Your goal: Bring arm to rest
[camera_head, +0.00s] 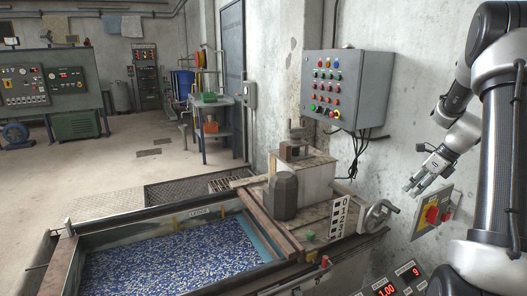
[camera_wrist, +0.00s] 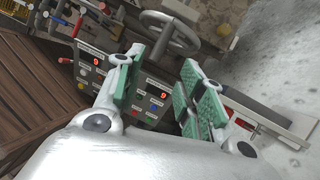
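My arm rises along the right edge of the head view. My gripper (camera_head: 417,183) hangs from it beside the wall, pointing down and left, to the left of and above a grey box with a red knob (camera_head: 432,215). In the wrist view my gripper (camera_wrist: 160,90) shows two fingers with green pads, spread wide apart. Nothing is between the pads. Beyond the fingers lie a control panel with red number displays (camera_wrist: 97,62) and a handwheel (camera_wrist: 170,32).
A wall-mounted control box (camera_head: 340,90) with coloured buttons hangs left of my arm. Open floor (camera_head: 130,170) lies at the left.

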